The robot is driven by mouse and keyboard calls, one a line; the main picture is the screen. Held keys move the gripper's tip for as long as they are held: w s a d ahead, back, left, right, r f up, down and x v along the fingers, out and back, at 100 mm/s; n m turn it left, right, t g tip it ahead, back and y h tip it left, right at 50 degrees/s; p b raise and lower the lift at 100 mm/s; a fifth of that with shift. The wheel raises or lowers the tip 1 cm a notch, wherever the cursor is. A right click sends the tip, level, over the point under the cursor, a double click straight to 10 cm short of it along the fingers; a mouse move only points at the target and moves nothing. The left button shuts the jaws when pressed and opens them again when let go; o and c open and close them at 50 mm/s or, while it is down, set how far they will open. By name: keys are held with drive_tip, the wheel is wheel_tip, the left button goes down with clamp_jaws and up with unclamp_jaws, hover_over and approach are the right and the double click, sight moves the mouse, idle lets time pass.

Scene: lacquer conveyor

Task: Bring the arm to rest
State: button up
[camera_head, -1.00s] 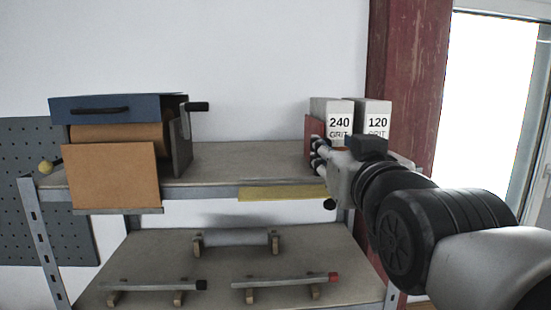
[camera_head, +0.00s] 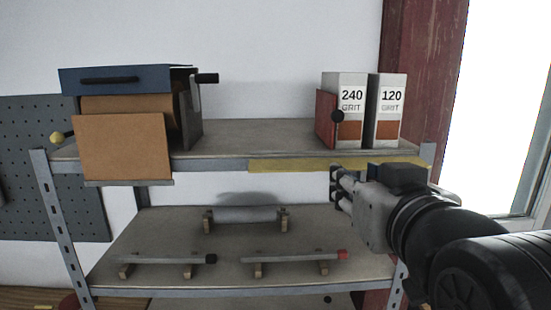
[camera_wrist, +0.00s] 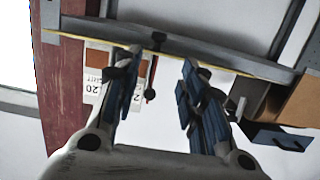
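My gripper (camera_head: 338,188) is in front of the shelf unit, just below the front edge of the upper shelf at the right, pointing left in the head view. In the wrist view its two fingers (camera_wrist: 158,85) stand well apart with nothing between them, so it is open and empty. The upper shelf edge and the boxes on it show beyond the fingers in the wrist view.
The upper shelf (camera_head: 240,140) holds a blue-topped dispenser (camera_head: 125,80) with a brown sheet (camera_head: 123,148), and boxes marked 240 (camera_head: 351,85) and 120 (camera_head: 391,85). The lower shelf (camera_head: 150,230) bears a grey roller (camera_head: 245,214) and two rods on stands (camera_head: 290,257), (camera_head: 165,259).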

drive_tip(key=s+f+g+b, duration=0.3)
drive_tip(key=s+f+g, duration=0.1)
drive_tip(key=f, duration=0.9)
drive_tip(key=s+f+g+b, duration=0.3)
drive_tip(key=s+f, duration=0.3)
drive_tip(key=f, duration=0.7)
drive_tip(key=s+f+g+b, duration=0.4)
drive_tip(key=s+f+b, duration=0.1)
drive_tip(key=f, duration=0.9)
drive_tip(key=shift+s+g, duration=0.3)
drive_tip(key=shift+s, duration=0.25)
